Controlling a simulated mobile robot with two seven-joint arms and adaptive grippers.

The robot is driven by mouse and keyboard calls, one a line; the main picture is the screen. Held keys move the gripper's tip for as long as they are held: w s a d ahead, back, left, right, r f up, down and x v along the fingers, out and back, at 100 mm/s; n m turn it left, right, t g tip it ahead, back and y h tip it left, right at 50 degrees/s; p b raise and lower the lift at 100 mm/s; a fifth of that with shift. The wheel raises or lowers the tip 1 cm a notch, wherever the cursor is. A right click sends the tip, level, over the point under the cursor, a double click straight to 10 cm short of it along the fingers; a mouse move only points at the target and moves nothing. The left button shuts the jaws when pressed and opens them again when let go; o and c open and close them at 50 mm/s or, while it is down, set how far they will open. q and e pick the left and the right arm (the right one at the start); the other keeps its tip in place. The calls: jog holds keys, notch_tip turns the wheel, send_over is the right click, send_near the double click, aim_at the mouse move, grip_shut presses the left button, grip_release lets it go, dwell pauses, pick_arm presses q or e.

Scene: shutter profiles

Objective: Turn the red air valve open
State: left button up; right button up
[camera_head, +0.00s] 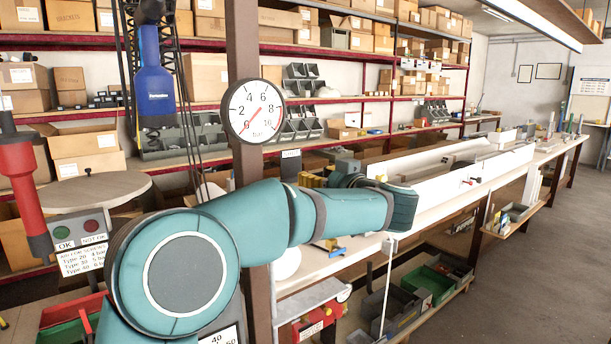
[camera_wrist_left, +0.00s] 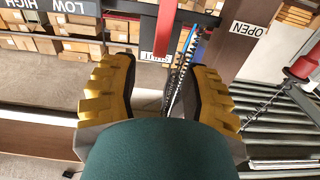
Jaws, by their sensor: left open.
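My left gripper (camera_head: 315,180) is by the brown post, below and right of the gauge. In the left wrist view my left gripper (camera_wrist_left: 165,90) is open, its two yellow fingers spread with nothing between their pads. A red bar (camera_wrist_left: 165,15) shows beyond the fingertips, beside a small white label (camera_wrist_left: 155,47); it may be the valve's lever, but I cannot be sure. An OPEN label (camera_wrist_left: 249,28) is on the brown post to its right. In the head view I cannot make out the valve. My right gripper is not in view.
The round bar gauge (camera_head: 253,111) is on the brown post (camera_head: 244,50), its red needle pointing lower left. A blue tool (camera_head: 154,95) and a red tool (camera_head: 22,180) hang at the left. The long workbench (camera_head: 345,262) runs back right. Open floor (camera_head: 540,270) lies right.

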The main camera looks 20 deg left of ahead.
pick_arm(q)
jog(key=shift+x, duration=2.5)
grip_shut()
